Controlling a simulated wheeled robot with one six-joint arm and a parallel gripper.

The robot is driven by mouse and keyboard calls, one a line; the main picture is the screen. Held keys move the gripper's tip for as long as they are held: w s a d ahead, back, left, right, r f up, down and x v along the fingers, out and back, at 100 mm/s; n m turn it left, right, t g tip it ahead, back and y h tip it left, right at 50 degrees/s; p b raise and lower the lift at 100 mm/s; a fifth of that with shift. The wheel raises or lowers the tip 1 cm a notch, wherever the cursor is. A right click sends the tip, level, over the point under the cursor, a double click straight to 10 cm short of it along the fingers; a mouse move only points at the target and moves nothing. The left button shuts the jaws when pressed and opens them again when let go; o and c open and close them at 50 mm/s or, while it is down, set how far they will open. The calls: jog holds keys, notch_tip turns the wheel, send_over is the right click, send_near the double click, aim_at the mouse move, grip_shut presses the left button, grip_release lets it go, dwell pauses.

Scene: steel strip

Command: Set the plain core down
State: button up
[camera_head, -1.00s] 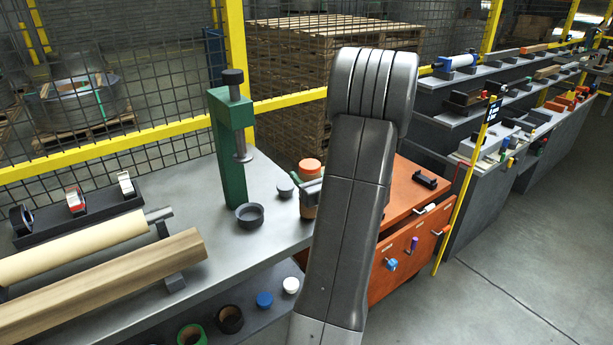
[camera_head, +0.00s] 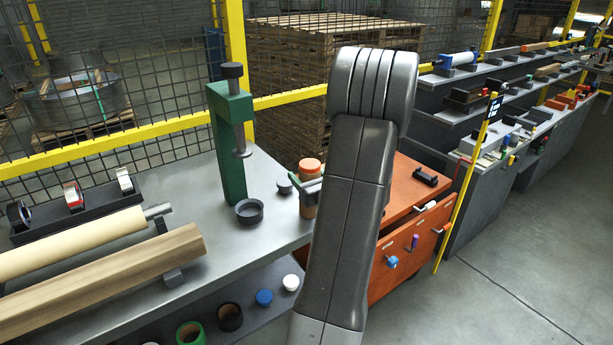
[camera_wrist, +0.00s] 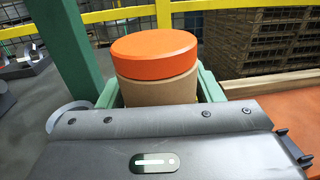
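A brown cardboard-like core (camera_head: 307,208) with an orange top (camera_head: 310,165) stands upright at the right end of the grey bench (camera_head: 205,180). In the wrist view the core (camera_wrist: 160,92) fills the centre under its orange top (camera_wrist: 154,52). My gripper (camera_head: 312,190) has green fingers, one on each side of the core. In the wrist view my gripper (camera_wrist: 160,92) appears closed against the core's sides. The core's lower part is hidden by my wrist body there, and I cannot tell whether its base touches the bench.
A green press (camera_head: 231,150) stands left of the core, with a dark round dish (camera_head: 249,212) before it. A small grey cap (camera_head: 284,186) lies close by. A wooden beam (camera_head: 90,285) and pale roll (camera_head: 70,243) lie left. An orange cabinet (camera_head: 400,255) stands right.

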jog(key=shift+o, duration=1.1)
jog(key=b+v, duration=0.2)
jog(key=v, duration=1.1)
jog(key=shift+s+d, duration=0.2)
jog(key=shift+s, duration=0.15)
jog(key=p+x, duration=0.2)
jog(key=x, duration=1.1)
jog(key=shift+w+a, duration=0.2)
jog(key=shift+w, duration=0.15)
jog(key=shift+r, duration=0.1)
